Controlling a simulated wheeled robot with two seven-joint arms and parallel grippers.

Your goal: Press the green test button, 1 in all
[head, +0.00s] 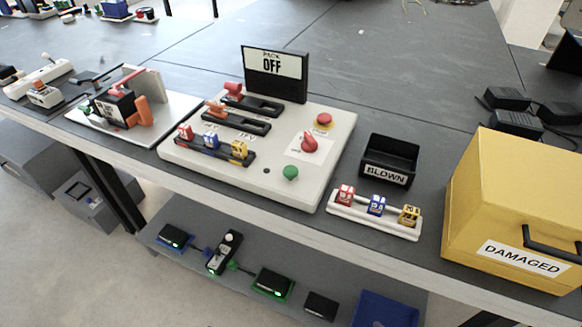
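The green button (290,173) stands up from the front right part of a white panel (225,175) on the grey bench. A small dark hole or lamp (266,171) is just left of it. Behind it on the panel are a red rotary knob (309,144) on a white plate and a red button with a yellow base (323,119). A black display (275,72) at the panel's back reads "OFF". Neither of my grippers is in the head view. Nothing covers the green button.
On the panel's left are two black slots with red and orange levers (216,109) and a row of fuses (211,140). To the right stand a rack of fuses (376,208), a black "BLOWN" bin (389,158) and a yellow "DAMAGED" box (510,205). A shelf (200,262) lies below.

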